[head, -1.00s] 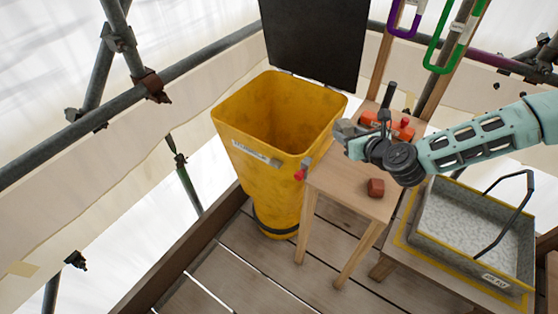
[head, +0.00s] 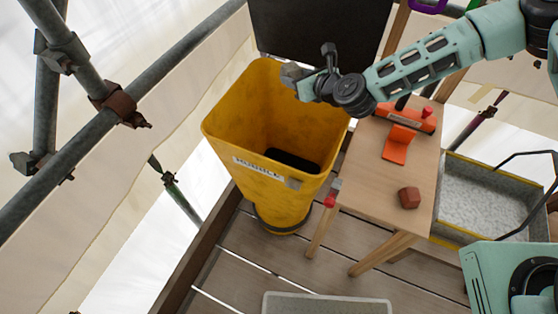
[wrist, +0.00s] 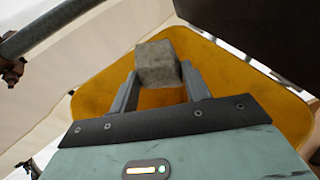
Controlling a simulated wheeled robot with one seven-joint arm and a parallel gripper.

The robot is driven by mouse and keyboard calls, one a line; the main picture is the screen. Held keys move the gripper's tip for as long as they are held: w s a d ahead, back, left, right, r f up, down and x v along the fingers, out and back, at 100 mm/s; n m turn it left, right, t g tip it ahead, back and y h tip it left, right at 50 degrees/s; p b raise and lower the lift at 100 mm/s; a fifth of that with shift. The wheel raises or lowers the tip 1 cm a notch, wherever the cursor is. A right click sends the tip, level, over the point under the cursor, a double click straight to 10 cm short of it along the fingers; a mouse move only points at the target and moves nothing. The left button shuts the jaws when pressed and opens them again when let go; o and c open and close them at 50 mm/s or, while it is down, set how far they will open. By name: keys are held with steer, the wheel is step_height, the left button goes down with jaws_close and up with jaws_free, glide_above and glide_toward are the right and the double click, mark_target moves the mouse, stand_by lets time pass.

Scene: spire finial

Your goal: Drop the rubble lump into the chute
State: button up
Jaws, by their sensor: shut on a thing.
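The rubble lump (wrist: 158,64) is a grey, roughly cubic block. My gripper (wrist: 160,85) is shut on it, with one finger on each side. In the head view the lump (head: 291,73) shows at the end of my gripper (head: 302,84). The chute (head: 250,190) is a tall yellow bin-like funnel with a wide open mouth and a white label on its front. In the head view the lump appears over the chute's mouth, toward its right rear side. The wrist view shows the yellow chute (wrist: 215,65) behind and below the lump. Its height above the rim is hard to tell.
A black panel (head: 320,30) stands behind the chute. A grey tray (head: 485,195) lies farther right. Scaffold poles (head: 130,85) run along the left.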

steer(key=shift+f+b, duration=1.6)
steer(key=shift+f, duration=1.2)
steer(key=o, duration=1.2)
steer(key=shift+s+d, duration=0.1)
steer(key=b+v, duration=0.3)
steer(key=v, duration=1.4)
steer(key=shift+s+r, duration=0.1)
steer(key=shift+r, duration=0.1)
